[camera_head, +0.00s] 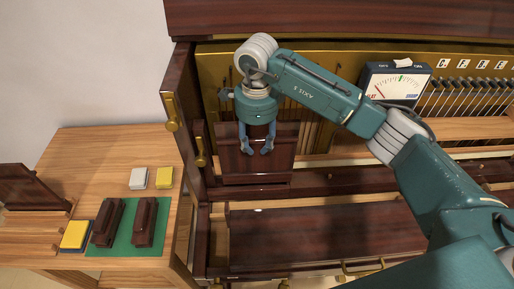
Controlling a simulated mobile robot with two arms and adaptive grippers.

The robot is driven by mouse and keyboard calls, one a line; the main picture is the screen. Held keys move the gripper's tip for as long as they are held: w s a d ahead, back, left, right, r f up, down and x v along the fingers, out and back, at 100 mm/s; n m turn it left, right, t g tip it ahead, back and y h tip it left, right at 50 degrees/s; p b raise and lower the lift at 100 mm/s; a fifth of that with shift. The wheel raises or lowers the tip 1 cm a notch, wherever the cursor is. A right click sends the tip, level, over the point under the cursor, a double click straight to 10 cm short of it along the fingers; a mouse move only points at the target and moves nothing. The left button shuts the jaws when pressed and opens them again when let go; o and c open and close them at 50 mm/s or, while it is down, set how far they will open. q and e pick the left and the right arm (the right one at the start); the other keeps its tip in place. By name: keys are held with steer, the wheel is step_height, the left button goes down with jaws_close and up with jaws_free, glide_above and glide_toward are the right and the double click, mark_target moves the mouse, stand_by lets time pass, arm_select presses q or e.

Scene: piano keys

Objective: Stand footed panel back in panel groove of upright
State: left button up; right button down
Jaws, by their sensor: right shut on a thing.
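The footed panel (230,162) is a dark reddish-brown board at the left end of the upright piano (178,110). It stands close to upright in front of the brass-coloured frame. My right gripper (257,148) reaches down over it from above and is shut on it. The panel's lower edge is near a dark rail (330,182), but I cannot tell whether it sits in the groove. My left gripper is not in view.
A wooden side table (110,155) at the left holds a green mat (126,241) with two dark brown blocks, several small white and yellow blocks, and another dark panel (28,188). A meter (397,82) stands on the piano. A long dark board (320,235) lies along its front.

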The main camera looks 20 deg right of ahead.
steer(key=shift+w+a, duration=0.1)
steer(key=shift+w, duration=0.1)
steer(key=shift+w+a+f, duration=0.1)
steer(key=shift+a+f, duration=0.05)
steer(key=shift+a, duration=0.65)
steer(key=shift+f+b, duration=1.8)
steer(key=shift+f, duration=0.35)
steer(key=shift+w+f+b, duration=0.15)
steer(key=shift+f+b, duration=0.05)
steer(key=shift+b, duration=0.4)
steer(key=c, duration=1)
jaws_free()
